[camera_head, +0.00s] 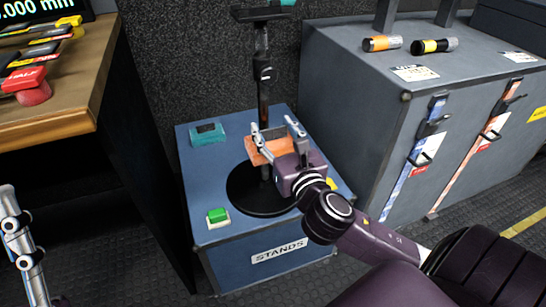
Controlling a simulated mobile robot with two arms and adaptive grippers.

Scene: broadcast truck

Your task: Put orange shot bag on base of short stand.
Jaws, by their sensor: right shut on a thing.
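The short stand (263,95) is black and upright, with a round black base (243,195) on the blue case labelled STANDS. My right gripper (276,130) reaches in from the lower right and is shut on the orange shot bag (262,153). The bag is beside the pole, above the base as seen from here; the gripper hides part of it, and I cannot tell if it touches the base. My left gripper (20,240) shows only partly at the left edge, and its jaw opening cannot be made out.
The blue case (200,175) also bears a teal item (207,135) and a green-topped block (218,215). A large grey case (340,70) with two rolls on top stands at the right. A wooden desk (85,95) with several small items is at the upper left.

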